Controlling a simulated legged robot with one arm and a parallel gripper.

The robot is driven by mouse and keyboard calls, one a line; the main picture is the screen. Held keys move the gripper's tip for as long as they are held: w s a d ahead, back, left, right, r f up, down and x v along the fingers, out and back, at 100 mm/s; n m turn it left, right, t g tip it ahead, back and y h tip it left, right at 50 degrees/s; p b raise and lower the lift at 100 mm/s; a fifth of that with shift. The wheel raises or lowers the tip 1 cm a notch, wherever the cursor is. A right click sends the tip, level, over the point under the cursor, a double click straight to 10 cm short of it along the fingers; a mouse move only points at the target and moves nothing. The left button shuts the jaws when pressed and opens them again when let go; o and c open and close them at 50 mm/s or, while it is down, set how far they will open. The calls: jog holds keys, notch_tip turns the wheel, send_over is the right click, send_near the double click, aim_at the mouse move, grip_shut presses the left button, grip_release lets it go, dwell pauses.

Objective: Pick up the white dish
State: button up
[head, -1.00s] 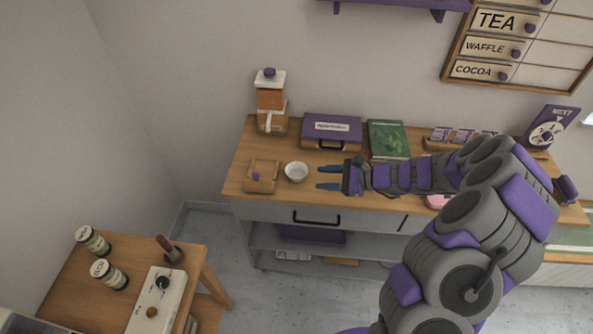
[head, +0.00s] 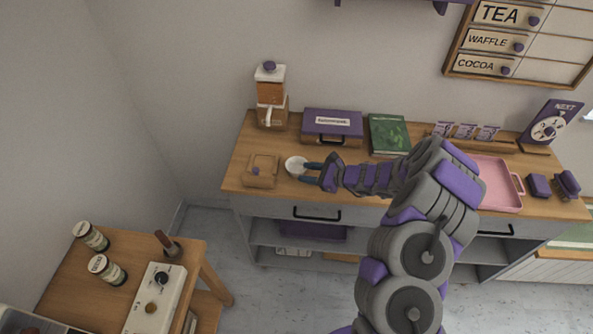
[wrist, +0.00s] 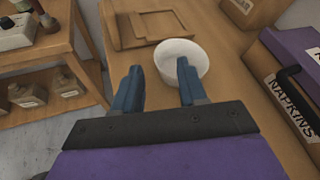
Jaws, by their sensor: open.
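The white dish (head: 294,166) is a small round bowl standing upright on the wooden counter, right of a wooden box. It also shows in the wrist view (wrist: 186,58), just ahead of the fingertips and a little right of centre. My gripper (head: 308,172) is open, its two blue fingers pointing left at the dish, and it also shows in the wrist view (wrist: 160,72). The right finger overlaps the dish's near rim in the wrist view; I cannot tell whether it touches. The gap between the fingers is empty near the palm.
Behind are a purple napkin box (head: 332,124), a coffee dispenser (head: 270,95) and a green book (head: 389,134). A pink tray (head: 494,184) lies at right. A side table (head: 66,279) with jars stands at front left.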

aim_at(294, 174)
jog(key=x, duration=0.2)
jog(key=b+x, duration=0.1)
jog(key=x, duration=0.2)
jog(key=shift+f, duration=0.4)
jog(key=shift+w+a, duration=0.15)
jog(key=shift+a, duration=0.3)
jog(key=shift+c, duration=0.4)
grip_shut()
